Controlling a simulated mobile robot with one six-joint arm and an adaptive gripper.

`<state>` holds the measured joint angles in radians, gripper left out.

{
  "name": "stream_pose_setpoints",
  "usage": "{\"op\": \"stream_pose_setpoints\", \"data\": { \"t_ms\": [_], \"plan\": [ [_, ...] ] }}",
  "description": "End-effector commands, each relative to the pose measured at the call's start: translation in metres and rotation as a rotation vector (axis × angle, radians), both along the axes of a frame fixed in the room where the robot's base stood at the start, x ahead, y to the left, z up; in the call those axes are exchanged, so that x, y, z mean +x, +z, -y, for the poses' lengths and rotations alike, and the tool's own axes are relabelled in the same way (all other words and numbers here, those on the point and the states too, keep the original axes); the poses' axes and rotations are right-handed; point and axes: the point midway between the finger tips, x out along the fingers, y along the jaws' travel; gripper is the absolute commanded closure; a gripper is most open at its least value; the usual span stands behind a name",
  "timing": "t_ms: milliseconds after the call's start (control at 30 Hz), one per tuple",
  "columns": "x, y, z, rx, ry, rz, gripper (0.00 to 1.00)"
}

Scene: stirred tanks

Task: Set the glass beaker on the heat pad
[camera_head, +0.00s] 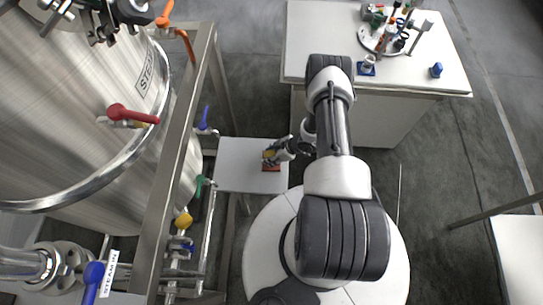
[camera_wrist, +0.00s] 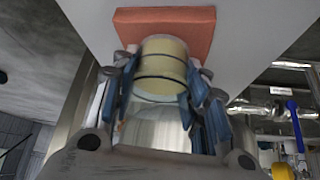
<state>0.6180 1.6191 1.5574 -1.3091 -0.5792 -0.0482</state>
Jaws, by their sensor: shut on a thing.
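My gripper (camera_wrist: 165,85) is shut on the glass beaker (camera_wrist: 164,65), which holds pale yellow contents and has dark bands around it. In the head view, my gripper (camera_head: 276,154) is over the small white table, with the beaker (camera_head: 268,155) largely hidden at its fingers. The orange-red heat pad (camera_head: 271,168) lies on that table, and it also shows in the wrist view (camera_wrist: 190,22), just past the beaker. The beaker overlaps the pad in the picture; I cannot tell whether it touches it.
The small white table (camera_head: 235,165) is bare left of the pad. A large steel tank (camera_head: 80,100) and its frame stand at left, with valves and pipes. A white bench (camera_head: 315,45) at the back carries a round rack, a blue mat with a small vessel, and a blue item.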

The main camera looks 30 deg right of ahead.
Motion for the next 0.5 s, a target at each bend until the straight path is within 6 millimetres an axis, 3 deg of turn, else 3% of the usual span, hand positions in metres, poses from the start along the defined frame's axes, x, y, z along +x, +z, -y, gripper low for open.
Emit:
{"op": "stream_pose_setpoints", "data": {
  "t_ms": [267, 300, 500],
  "plan": [
    [0.0003, -0.0026, 0.0002, -0.001, -0.001, 0.001, 0.9],
    [0.0001, -0.003, 0.0001, 0.0, 0.0, 0.0, 0.58],
    [0.0001, -0.0017, 0.0001, 0.0, 0.0, 0.0, 0.45]
  ]
}}
